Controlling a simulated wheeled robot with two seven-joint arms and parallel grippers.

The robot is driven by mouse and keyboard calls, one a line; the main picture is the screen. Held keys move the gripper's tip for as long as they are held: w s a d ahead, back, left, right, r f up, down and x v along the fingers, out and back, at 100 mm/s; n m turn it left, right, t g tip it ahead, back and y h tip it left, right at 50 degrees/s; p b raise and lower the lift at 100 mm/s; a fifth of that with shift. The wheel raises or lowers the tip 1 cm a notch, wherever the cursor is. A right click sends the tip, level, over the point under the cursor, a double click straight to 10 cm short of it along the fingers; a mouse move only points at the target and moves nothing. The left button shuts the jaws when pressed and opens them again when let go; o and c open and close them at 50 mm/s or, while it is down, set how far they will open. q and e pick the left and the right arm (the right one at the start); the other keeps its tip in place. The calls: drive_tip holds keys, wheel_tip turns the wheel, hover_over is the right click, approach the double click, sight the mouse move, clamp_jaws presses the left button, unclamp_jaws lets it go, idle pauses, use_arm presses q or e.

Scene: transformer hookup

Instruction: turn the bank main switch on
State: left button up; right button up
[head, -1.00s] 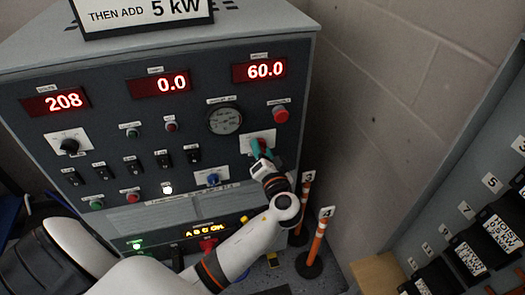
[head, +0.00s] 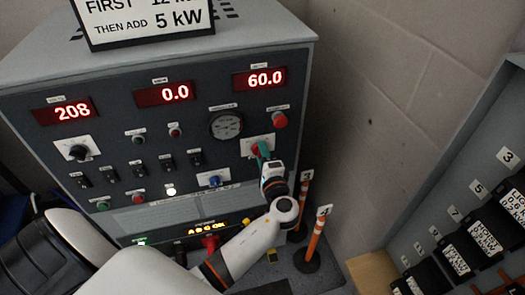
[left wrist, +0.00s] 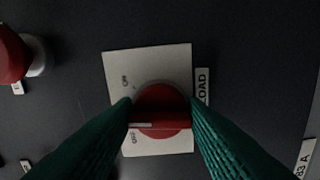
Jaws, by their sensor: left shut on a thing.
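The bank's main switch is a red rotary knob (left wrist: 160,98) on a white plate (left wrist: 150,65) marked ON and OFF. In the head view its plate (head: 249,145) is at the right of the panel, under the red mushroom button, and the knob is mostly hidden by my gripper. My left gripper (left wrist: 160,122) has one green finger on each side of the knob's bar and is shut on it. It also shows in the head view (head: 262,150). The bar's pale mark points left in the wrist view, nearer OFF than ON. My right gripper is out of view.
The red mushroom button (head: 280,119) and a round gauge (head: 226,125) are close above. Red displays read 208, 0.0 and 60.0 (head: 259,79). Orange-and-white posts (head: 315,241) stand right of the cabinet. A rack of black breakers (head: 457,252) is at the right.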

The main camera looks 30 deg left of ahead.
use_arm(q)
drive_tip(key=shift+f+m+p, duration=0.15)
drive_tip(key=shift+m+p, duration=2.1)
drive_tip(key=shift+m, duration=1.65)
drive_tip(key=o, duration=1)
drive_tip(key=shift+c, duration=0.2)
drive_tip(key=b+v, duration=0.3)
drive_tip(key=v, duration=0.9)
drive_tip(key=shift+s, duration=0.1)
